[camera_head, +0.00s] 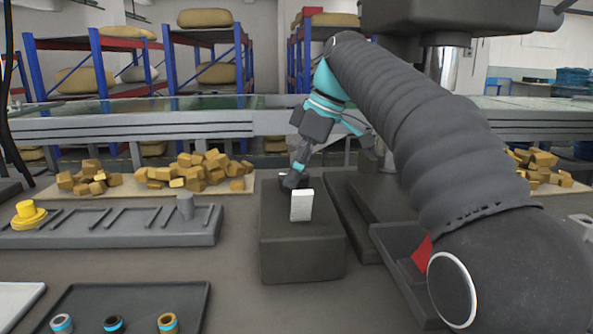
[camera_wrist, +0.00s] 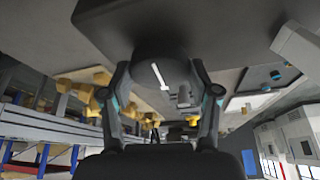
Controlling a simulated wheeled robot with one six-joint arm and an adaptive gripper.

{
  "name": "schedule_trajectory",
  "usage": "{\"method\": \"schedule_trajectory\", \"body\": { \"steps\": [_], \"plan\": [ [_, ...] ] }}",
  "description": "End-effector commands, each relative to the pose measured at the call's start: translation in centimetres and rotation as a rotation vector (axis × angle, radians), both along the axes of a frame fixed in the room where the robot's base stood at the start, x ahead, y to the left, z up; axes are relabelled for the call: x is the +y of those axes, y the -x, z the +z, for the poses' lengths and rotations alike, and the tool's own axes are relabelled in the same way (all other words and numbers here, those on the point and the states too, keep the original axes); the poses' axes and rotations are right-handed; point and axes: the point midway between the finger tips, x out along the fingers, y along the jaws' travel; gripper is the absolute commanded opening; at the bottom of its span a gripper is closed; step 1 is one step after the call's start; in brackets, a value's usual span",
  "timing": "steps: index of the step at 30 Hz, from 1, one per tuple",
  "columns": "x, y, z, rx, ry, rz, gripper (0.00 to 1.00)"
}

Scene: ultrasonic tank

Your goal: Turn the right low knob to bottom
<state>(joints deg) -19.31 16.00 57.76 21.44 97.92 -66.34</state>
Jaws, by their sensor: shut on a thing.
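A dark round knob (camera_wrist: 172,60) with a white pointer line shows in the wrist view. The line runs slantwise, from upper left to lower right. My gripper (camera_wrist: 160,72) has one finger on each side of the knob and is shut on it. In the head view my gripper (camera_head: 293,181) reaches down to the top of a dark grey box (camera_head: 300,256). I cannot tell from these views whether this is the right low knob.
A white upright plate (camera_head: 302,205) stands at the box's near top edge. A grey rack (camera_head: 110,238) with a yellow piece (camera_head: 28,213) lies left. A dark tray (camera_head: 140,300) with small rings is at the front left. Yellow blocks (camera_head: 200,170) lie behind.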

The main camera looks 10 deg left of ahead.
Motion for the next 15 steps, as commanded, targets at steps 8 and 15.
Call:
{"method": "schedule_trajectory", "body": {
  "steps": [8,15],
  "plan": [
    [0.01,-0.04,-0.07,0.002,0.001,0.064,0.26],
    [0.02,-0.03,-0.07,0.001,0.001,0.072,0.27]
  ]
}}
